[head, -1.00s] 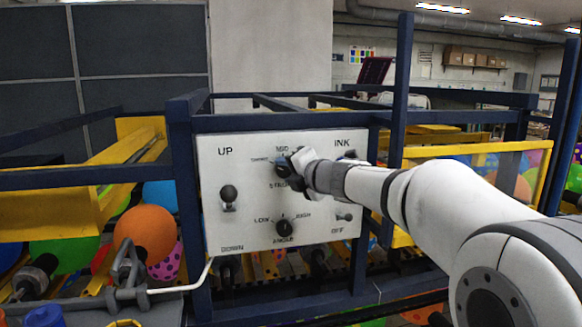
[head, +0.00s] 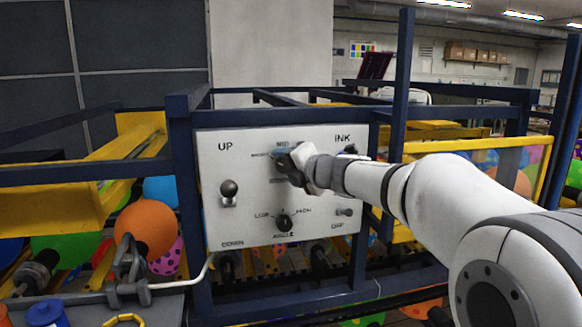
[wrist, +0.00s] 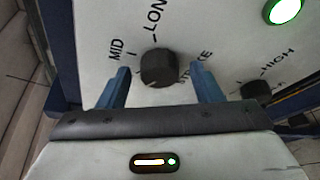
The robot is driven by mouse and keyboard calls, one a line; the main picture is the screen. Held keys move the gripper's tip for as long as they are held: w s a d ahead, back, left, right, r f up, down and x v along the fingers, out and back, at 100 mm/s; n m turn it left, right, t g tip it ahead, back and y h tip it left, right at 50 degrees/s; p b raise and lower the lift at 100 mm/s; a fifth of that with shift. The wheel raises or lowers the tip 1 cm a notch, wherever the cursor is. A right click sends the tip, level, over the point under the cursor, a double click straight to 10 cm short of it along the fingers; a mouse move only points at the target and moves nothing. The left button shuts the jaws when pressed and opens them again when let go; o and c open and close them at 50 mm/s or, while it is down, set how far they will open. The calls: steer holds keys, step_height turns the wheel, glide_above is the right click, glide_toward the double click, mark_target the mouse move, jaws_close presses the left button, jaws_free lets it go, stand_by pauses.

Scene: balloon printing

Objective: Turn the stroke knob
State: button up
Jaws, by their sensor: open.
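The black round stroke knob (wrist: 159,68) sits on the white control panel (wrist: 225,35). In the wrist view it lies between the two blue fingers of my gripper (wrist: 160,76), with a gap visible on each side. The fingers are open. In the head view my gripper (head: 287,164) is at the upper middle of the panel and mostly covers the stroke knob there. Whether the fingertips touch the panel I cannot tell.
The angle knob (head: 283,222) is below my gripper, the UP/DOWN lever (head: 229,192) to its left. A small switch (head: 345,212) is at lower right. A green lit button (wrist: 283,10) shows in the wrist view. Dark blue frame posts (head: 182,200) flank the panel.

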steer(key=v, duration=0.7)
steer(key=shift+s+d, duration=0.25)
steer(key=shift+s, duration=0.05)
steer(key=s+d+f+m+g+h, duration=0.1)
steer(key=s+d+f+m+h, duration=0.4)
steer(key=d+m, duration=0.4)
steer(key=s+d+f+m+h, duration=0.4)
steer(key=d+f+m+h, duration=0.25)
steer(key=m, duration=0.45)
steer(key=s+f+m+g+y, duration=0.1)
steer(key=s+f+m+g, duration=0.3)
steer(key=s+f, duration=0.3)
steer(key=s+a+f+m+g+y, duration=0.1)
steer(key=s+f+m+g, duration=0.4)
steer(key=s, duration=0.8)
step_height(320, 180, down, 3)
steer(key=shift+s+f+m, duration=0.15)
steer(key=shift+s+m, duration=0.1)
steer(key=shift+m, duration=0.45)
